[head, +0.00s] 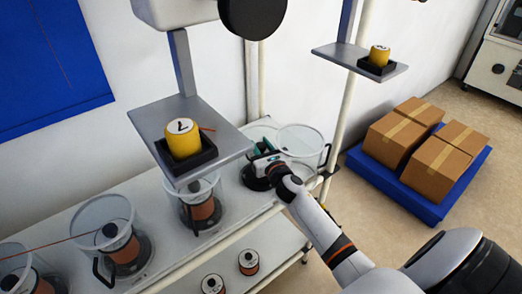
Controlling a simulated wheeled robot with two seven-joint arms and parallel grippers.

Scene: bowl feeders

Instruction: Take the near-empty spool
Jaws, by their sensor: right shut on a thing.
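My right gripper (266,162) reaches over the far end of the white bench and is shut on a dark spool (253,179). Little or no copper wire shows on this spool, which fits a near-empty one, but the gripper hides part of it. A clear lidless-looking container (302,142) stands just to the right of the gripper. Whether the spool is lifted or still rests on its base I cannot tell. My left gripper is not in view.
Clear containers with copper spools, such as this spool (203,210), line the bench (60,229). A grey shelf (222,137) with a yellow roll (183,139) hangs above. Two loose spools (248,262) sit on the lower shelf. Cartons (397,130) fill a blue pallet (357,158) at right.

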